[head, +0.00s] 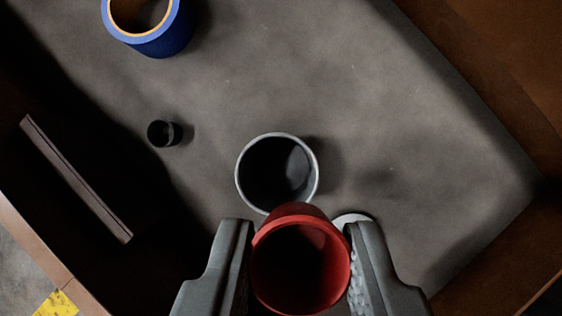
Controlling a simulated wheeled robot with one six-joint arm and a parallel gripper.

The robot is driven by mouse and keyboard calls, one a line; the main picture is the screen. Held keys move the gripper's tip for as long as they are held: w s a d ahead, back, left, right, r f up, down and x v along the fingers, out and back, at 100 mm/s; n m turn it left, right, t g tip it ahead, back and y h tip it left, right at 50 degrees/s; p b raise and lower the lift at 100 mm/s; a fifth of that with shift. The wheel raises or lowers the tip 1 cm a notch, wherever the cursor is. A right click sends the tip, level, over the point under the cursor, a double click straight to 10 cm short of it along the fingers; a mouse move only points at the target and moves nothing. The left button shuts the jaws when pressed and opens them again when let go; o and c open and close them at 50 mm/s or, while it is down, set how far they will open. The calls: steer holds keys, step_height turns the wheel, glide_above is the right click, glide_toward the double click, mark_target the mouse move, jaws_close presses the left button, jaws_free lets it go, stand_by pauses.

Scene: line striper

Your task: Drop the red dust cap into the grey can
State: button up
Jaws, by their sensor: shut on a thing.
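The red dust cap (335,267) is held between the two fingers of my gripper (300,262) at the bottom centre of the head view. Its dark open end faces the camera. The grey can (314,190) stands just beyond it, with its round rim facing up and a dark, shaded inside. The cap overlaps the near edge of the can's rim in the picture. I cannot tell the height of the cap above the can.
A blue tape roll (172,40) lies at the top left. A small black cap (158,133) sits left of the can. A dark bar (75,178) lies in shadow at the left. A pale round thing (354,217) is partly hidden behind my right finger. The grey surface (420,130) is clear at right.

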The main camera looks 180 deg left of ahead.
steer(key=shift+f, duration=2.95)
steer(key=o, duration=1)
steer(key=v, duration=1.7)
steer(key=shift+s+r, duration=0.1)
steer(key=shift+r, duration=0.1)
